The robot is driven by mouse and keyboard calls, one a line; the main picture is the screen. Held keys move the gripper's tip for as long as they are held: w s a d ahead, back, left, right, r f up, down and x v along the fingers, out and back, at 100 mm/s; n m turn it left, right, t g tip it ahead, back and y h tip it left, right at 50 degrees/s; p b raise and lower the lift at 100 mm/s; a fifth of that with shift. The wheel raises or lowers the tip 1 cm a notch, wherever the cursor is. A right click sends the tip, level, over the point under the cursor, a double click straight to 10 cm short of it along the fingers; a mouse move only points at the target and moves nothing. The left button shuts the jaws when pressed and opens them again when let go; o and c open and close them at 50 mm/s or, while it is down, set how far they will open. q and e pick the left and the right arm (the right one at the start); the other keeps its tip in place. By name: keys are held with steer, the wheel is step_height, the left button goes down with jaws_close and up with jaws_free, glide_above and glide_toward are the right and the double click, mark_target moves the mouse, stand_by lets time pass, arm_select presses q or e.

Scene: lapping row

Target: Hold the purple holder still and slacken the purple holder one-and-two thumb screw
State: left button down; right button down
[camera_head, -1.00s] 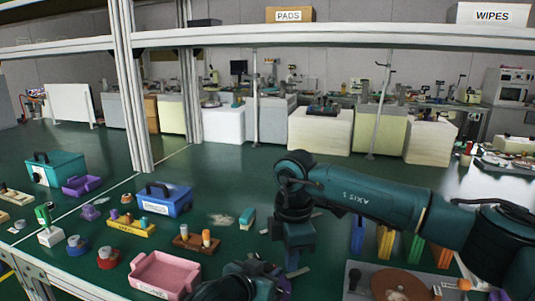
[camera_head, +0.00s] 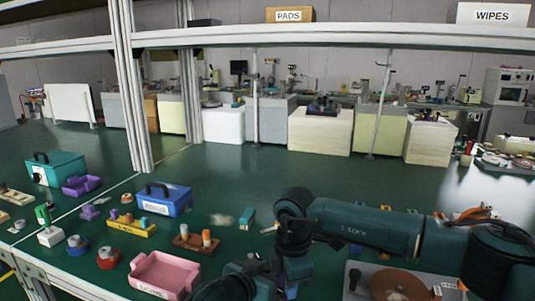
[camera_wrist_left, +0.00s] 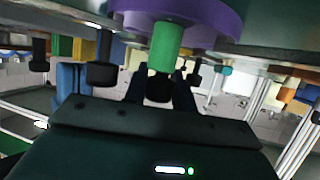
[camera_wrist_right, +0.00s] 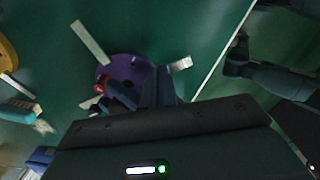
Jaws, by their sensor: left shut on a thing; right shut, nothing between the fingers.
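The purple holder (camera_wrist_right: 128,70) is a round purple disc in the right wrist view, with a red part (camera_wrist_right: 99,88) at its left edge. In the left wrist view the purple holder (camera_wrist_left: 215,18) fills the top, with a green post (camera_wrist_left: 165,45) in front of it. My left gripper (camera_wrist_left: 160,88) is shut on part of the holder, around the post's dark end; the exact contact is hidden. My right gripper (camera_wrist_right: 160,78) is shut and empty at the holder's lower right edge. I cannot make out the thumb screw for certain. In the head view my arms hide the holder.
A pink tray (camera_head: 163,272), a blue carrier (camera_head: 165,199) and a block with orange and white pegs (camera_head: 196,240) stand left of my arms. A brown round plate (camera_head: 398,284) lies at the lower right.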

steer(key=shift+a, duration=0.35)
stand_by(0.6)
steer(key=shift+w, duration=0.3)
steer(key=shift+w+a, duration=0.1)
steer(key=shift+w, duration=0.25)
arm_select(q)
steer(key=shift+d, duration=0.1)
arm_select(e)
steer(key=shift+w+a, duration=0.1)
steer(key=shift+w, duration=0.05)
arm_select(q)
steer(key=shift+s, duration=0.1)
arm_select(e)
steer(key=shift+w+d+r, duration=0.1)
steer(key=shift+w+d, duration=0.1)
steer(key=shift+d, duration=0.15)
step_height(320, 180, up, 6)
steer(key=shift+d+f, duration=0.1)
